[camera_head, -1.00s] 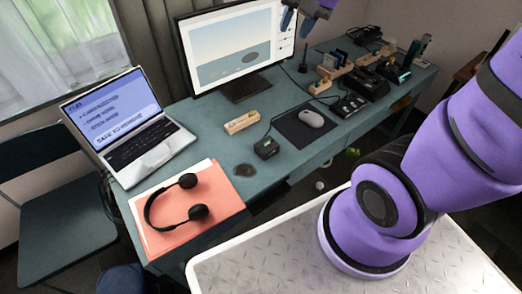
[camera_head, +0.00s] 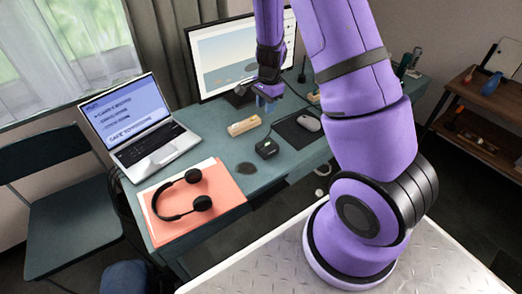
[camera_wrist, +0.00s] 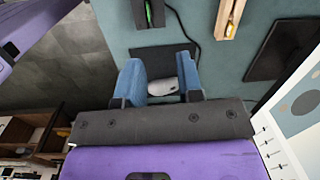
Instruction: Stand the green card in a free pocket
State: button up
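My gripper (camera_head: 266,101) is over the desk near the monitor. In the wrist view its two blue fingers (camera_wrist: 160,72) are apart, with nothing held between them. The grey mouse (camera_wrist: 163,87) shows below, between the fingers. A black box (camera_head: 267,148) stands on the desk; in the wrist view a thin green strip shows in its top (camera_wrist: 148,13). I cannot tell whether this strip is the green card. A pale wooden block (camera_head: 243,125) lies beside it; the wrist view shows a dark slot and something orange in the block (camera_wrist: 229,18). My arm hides the desk's back right.
The monitor (camera_head: 228,60) stands behind my gripper. The mouse lies on a dark pad (camera_head: 292,133). A laptop (camera_head: 128,122) and headphones (camera_head: 180,195) on an orange folder (camera_head: 225,188) occupy the left. A shelf (camera_head: 485,125) stands at right.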

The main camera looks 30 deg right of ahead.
notch_tip(320, 180, down, 5)
jog(key=m, duration=0.1)
send_over(267, 141)
jog(key=shift+h, duration=0.3)
jog(key=f, duration=0.5)
jog(key=shift+w+d+f, duration=0.1)
jog(key=shift+w+d, duration=0.15)
jog(key=shift+w, duration=0.05)
jog(key=shift+s+a+f, duration=0.15)
jog(key=shift+s+f, duration=0.05)
jog(key=shift+f, duration=1.15)
jog(key=shift+s+a+f, duration=0.1)
jog(key=shift+s+f, duration=0.1)
jog(key=shift+f, duration=1.15)
grip_shut()
